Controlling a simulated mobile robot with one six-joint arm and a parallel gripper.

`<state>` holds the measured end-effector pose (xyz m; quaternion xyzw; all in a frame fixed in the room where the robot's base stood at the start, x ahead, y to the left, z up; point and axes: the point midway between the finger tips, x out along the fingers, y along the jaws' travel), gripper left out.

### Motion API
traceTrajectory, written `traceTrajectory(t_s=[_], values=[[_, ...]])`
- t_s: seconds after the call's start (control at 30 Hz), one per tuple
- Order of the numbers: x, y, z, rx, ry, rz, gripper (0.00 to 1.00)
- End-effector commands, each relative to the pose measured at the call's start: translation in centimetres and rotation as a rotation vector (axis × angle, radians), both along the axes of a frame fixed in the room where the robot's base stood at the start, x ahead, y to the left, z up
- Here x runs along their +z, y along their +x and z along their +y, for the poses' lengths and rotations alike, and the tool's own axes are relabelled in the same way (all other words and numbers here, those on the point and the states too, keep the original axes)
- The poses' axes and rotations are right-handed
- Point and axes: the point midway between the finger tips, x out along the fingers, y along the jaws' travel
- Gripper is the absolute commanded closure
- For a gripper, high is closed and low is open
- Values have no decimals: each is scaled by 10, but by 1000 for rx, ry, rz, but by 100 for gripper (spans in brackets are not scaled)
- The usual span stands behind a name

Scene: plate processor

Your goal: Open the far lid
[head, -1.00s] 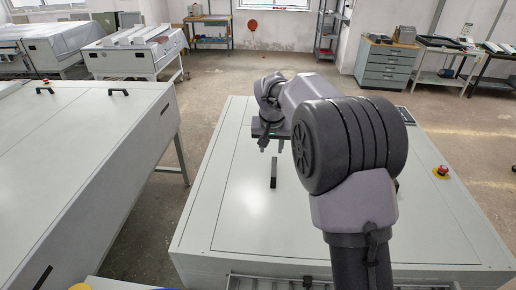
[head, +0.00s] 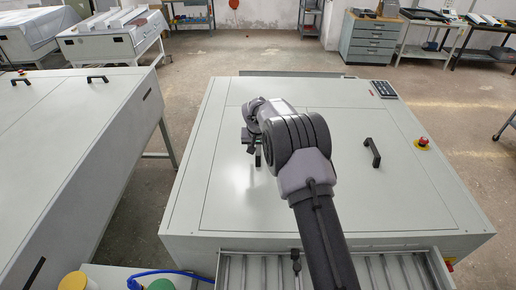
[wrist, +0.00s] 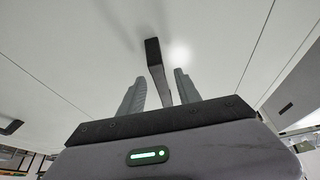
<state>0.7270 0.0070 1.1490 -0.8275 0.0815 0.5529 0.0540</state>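The pale grey machine (head: 190,205) stands in front of me, its flat lid panel (head: 310,200) lying closed on top, outlined by thin seams. Two black bar handles stand on the panel: the left handle (head: 258,158) beside my gripper and the right handle (head: 372,153) in the clear. My gripper (head: 249,147) is low over the left part of the panel. In the wrist view my gripper (wrist: 160,78) is open, and a black handle (wrist: 155,62) shows between and beyond its two grey fingers. I cannot tell whether they touch it.
A red stop button (head: 422,142) and a dark control panel (head: 383,89) are on the machine's right side. A slatted metal tray (head: 275,272) is at its front. A similar machine (head: 80,150) stands left across a floor gap (head: 175,112).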

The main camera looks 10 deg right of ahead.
Motion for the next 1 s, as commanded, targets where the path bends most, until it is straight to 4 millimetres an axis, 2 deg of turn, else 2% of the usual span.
traceTrajectory(t_s=[0.13, 0.33, 1.0], values=[[0, 0, 0, 0, 0, 0, 60], [1, 0, 0, 0, 0, 0, 99], [1, 0, 0, -1, 0, 0, 100]])
